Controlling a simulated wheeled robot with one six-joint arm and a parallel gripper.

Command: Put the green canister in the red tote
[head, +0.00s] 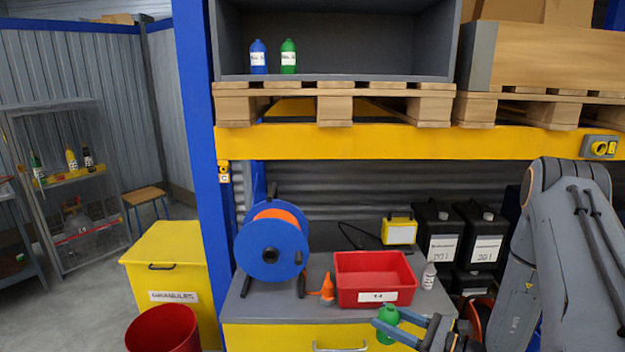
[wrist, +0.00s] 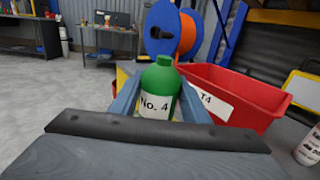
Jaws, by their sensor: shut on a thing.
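The green canister (wrist: 158,92) has a white label reading "No. 4" and stands upright between the fingers of my gripper (wrist: 160,110), which is shut on it. In the head view, the green canister (head: 388,322) is held in my gripper (head: 392,328) in front of the bench, low and to the right of centre. The red tote (head: 374,280) sits on the bench, just behind the canister. The red tote also shows in the wrist view (wrist: 262,100), behind and to the right of the canister, its label partly hidden by a finger. The canister is outside the tote.
A blue cable reel (head: 270,247), an orange bottle (head: 327,288) and a white bottle (head: 429,276) flank the tote on the bench (head: 262,309). Black jerrycans (head: 480,235) stand behind right. Blue (head: 258,57) and green (head: 289,56) bottles stand on the upper shelf.

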